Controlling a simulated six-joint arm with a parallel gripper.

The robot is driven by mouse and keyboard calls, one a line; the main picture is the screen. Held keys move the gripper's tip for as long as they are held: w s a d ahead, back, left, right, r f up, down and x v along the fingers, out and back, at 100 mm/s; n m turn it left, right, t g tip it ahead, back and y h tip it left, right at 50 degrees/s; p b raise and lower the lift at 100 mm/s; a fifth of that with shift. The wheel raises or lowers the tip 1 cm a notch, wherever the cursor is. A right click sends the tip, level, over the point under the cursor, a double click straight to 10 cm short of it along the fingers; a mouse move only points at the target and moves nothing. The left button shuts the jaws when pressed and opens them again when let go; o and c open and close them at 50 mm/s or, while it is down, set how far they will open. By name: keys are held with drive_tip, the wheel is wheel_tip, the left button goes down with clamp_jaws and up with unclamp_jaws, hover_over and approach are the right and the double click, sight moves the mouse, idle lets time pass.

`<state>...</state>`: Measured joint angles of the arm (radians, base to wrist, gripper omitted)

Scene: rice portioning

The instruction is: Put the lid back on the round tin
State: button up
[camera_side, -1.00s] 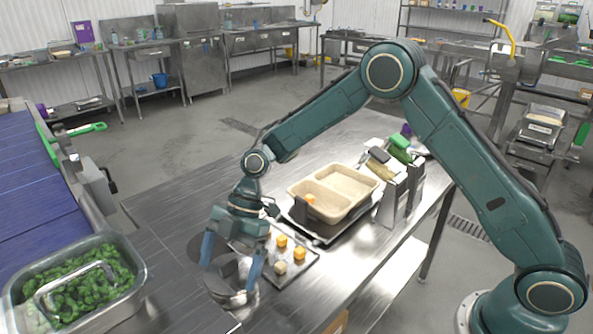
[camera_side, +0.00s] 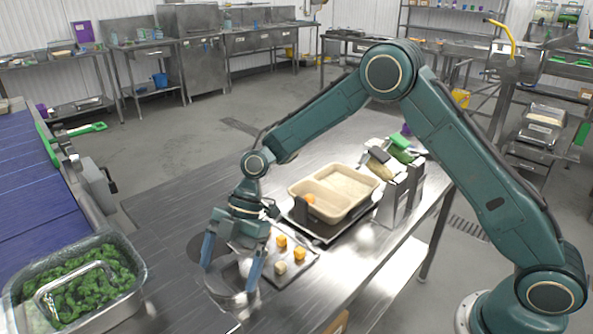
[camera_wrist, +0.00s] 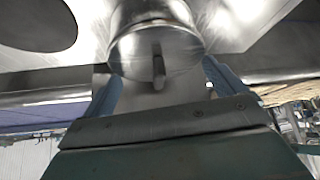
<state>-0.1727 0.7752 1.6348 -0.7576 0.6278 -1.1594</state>
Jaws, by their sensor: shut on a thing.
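My gripper (camera_side: 231,278) points down at the near left part of the steel table. Its two blue fingers stand wide apart, on either side of a round shiny metal piece. In the wrist view this piece looks like the lid (camera_wrist: 185,45), with a small upright knob, and my gripper (camera_wrist: 158,85) is shut on it by its sides. In the side view the round metal (camera_side: 226,281) is partly covered by the fingers. I cannot tell the tin apart from the lid, nor whether the two touch.
A dark flat disc (camera_wrist: 30,22) lies beside the lid. A small tray (camera_side: 312,262) with orange and pale cubes is close on the right. Behind it stands a beige two-part container (camera_side: 350,212), then a metal rack (camera_side: 389,207). A tub of greens (camera_side: 130,296) stands left.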

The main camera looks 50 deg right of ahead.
idle(0.8)
drive_tip(key=o, duration=0.6)
drive_tip(key=shift+r, duration=0.1)
drive_tip(key=shift+r, duration=3.4)
clamp_jaws()
